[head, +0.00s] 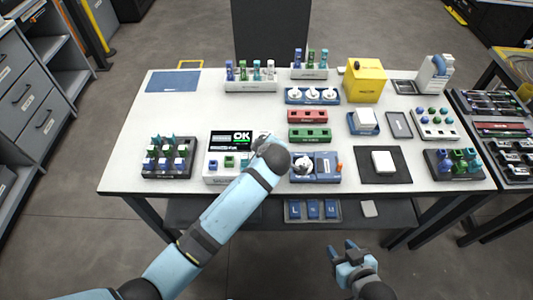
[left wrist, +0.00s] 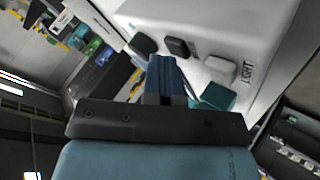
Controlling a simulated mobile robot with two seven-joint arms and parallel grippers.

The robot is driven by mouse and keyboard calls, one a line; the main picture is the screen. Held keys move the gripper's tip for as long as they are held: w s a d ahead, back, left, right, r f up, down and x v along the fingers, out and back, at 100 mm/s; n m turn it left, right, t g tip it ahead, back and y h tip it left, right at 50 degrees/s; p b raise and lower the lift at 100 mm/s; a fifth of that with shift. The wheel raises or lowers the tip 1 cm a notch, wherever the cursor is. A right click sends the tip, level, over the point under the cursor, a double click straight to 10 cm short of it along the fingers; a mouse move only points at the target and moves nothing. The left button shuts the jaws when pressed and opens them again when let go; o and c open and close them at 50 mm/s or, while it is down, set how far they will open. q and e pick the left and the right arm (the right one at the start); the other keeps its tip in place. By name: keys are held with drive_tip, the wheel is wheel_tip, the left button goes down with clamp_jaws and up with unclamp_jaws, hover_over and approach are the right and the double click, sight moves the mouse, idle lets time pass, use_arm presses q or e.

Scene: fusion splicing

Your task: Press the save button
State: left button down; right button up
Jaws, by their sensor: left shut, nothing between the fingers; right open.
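A white machine (head: 213,170) with a lit screen (head: 231,140) reading "OK" in green stands at the table's front, left of centre. The left wrist view shows a white housing with two dark buttons (left wrist: 178,47), a pale grey button (left wrist: 221,70) and a teal button (left wrist: 216,97). Beside the buttons is a "LIGHT" label; no save label is readable. My left gripper (left wrist: 162,66) is shut and empty, its tips close to these buttons; I cannot tell whether they touch. In the head view my wrist hides its fingers. My right gripper (head: 346,252) is open and empty, in front of the table.
Right of the machine is a blue unit (head: 326,167) with a white round part. A dark rack (head: 168,158) is to the left. Red (head: 309,116) and green (head: 309,134) holders and a yellow box (head: 364,80) stand behind. The table's left middle is clear.

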use_arm(q)
drive_tip(key=shift+r, duration=0.1)
drive_tip(key=shift+r+p, duration=0.75)
drive_tip(key=shift+r, duration=0.05)
